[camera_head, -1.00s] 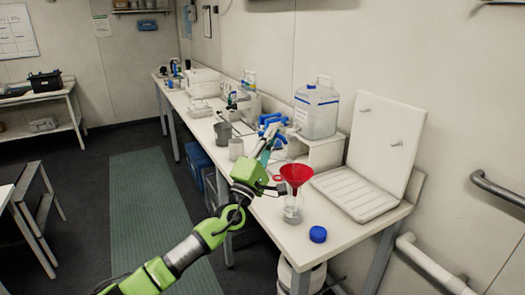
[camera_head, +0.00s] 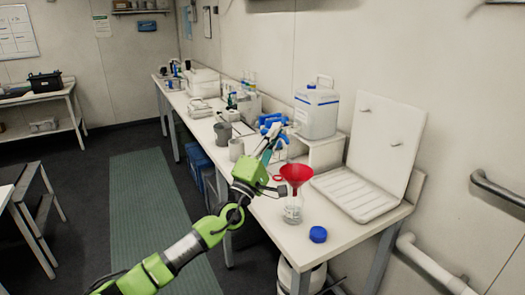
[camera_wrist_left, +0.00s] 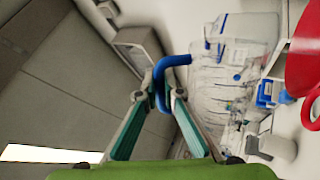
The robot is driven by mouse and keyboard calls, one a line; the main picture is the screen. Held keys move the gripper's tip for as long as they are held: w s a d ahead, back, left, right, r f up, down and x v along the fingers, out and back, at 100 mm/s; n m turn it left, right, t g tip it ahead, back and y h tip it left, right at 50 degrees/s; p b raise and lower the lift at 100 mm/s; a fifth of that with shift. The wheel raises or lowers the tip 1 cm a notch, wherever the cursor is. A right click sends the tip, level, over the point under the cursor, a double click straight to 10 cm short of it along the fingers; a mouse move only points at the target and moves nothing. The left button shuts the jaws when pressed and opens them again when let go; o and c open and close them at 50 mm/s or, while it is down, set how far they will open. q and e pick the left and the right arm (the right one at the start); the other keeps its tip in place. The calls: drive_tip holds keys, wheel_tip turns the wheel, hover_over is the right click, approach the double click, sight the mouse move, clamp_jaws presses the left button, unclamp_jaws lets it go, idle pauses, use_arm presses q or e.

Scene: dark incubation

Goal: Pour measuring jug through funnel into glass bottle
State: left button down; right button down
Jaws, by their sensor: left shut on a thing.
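My left gripper (camera_head: 273,146) is shut on a blue handle (camera_wrist_left: 172,61), which I take to be the measuring jug's. The jug's clear body is hard to make out against the background. The gripper is up and to the left of the red funnel (camera_head: 296,174) in the head view. The funnel sits upright in the mouth of the clear glass bottle (camera_head: 292,210), which stands on the bench. Part of the funnel shows at the right of the left wrist view (camera_wrist_left: 305,55). I cannot tell the level in the bottle. My right gripper is not in view.
A blue cap (camera_head: 318,234) lies on the bench (camera_head: 345,229) near the bottle. A white drying rack (camera_head: 385,150) stands to the right. A large carboy (camera_head: 316,112) is behind on a raised stand. Grey mugs (camera_head: 222,133) and other equipment fill the bench further back.

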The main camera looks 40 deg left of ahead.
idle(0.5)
use_arm(q)
drive_tip(key=n+y, duration=0.1)
drive_tip(key=n, duration=0.1)
drive_tip(key=a+n+y+p, duration=0.1)
drive_tip(key=a+f+n+g+y, duration=0.1)
drive_tip(key=n+y, duration=0.1)
drive_tip(key=shift+s+a+n, duration=0.15)
drive_tip(key=shift+a+n, duration=0.1)
drive_tip(key=shift+n, duration=0.05)
drive_tip(key=shift+a+f+n, duration=0.15)
drive_tip(key=shift+n, duration=0.15)
drive_tip(key=shift+s+a+f+n+g+y+p, duration=0.1)
drive_tip(key=shift+a+f+n+g+y+p, duration=0.15)
drive_tip(key=shift+a+n+g+y+p, duration=0.45)
drive_tip(key=shift+s+a+f+n+g+y+p, duration=0.15)
drive_tip(key=shift+a+n+y, duration=0.3)
drive_tip(key=shift+n, duration=0.65)
drive_tip(key=shift+a+f+n+g+y+p, duration=0.4)
drive_tip(key=shift+a+n, duration=0.3)
drive_tip(key=shift+n, duration=0.2)
drive_tip(key=shift+r, duration=0.1)
